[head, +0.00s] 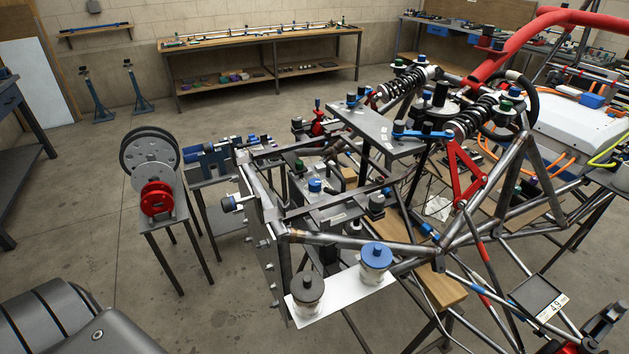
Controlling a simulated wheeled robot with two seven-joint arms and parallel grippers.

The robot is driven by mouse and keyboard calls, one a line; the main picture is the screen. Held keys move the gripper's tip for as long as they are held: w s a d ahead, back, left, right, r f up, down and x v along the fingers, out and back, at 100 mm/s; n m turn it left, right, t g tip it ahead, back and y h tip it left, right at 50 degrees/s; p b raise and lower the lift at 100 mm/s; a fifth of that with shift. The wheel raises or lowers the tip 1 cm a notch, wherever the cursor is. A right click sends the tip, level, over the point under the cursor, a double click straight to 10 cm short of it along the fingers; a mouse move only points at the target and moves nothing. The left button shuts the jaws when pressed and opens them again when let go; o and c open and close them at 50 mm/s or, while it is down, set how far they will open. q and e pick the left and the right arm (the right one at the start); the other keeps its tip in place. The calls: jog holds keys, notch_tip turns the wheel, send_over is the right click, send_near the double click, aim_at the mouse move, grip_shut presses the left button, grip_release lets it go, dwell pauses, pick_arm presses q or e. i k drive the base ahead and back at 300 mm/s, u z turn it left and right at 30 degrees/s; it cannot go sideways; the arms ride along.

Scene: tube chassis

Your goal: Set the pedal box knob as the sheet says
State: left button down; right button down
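No thing can be surely told as the pedal box. Several knobs show on the front of the tube chassis (350,240). A blue-topped knob (376,256) and a grey-topped knob (307,287) stand upright on a white plate (342,297) at the near side. A smaller blue knob (315,185) sits farther back inside the frame, and a blue-and-white knob (231,203) sticks out left of the front plate. Their settings are too small to read. A pale sheet (438,207) lies inside the chassis; its writing cannot be read. Neither of my grippers is in view.
A small stand with red and grey discs (157,200) is left of the chassis. A long workbench (262,38) stands at the back wall, a blue-edged bench (10,105) at far left. A dark panel marked 49 (540,297) is lower right.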

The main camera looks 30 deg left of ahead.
aim_at(314, 183)
jog(key=k, duration=1.25)
jog(key=z, duration=0.55)
jog(key=i, duration=1.45)
jog(key=u, duration=0.7)
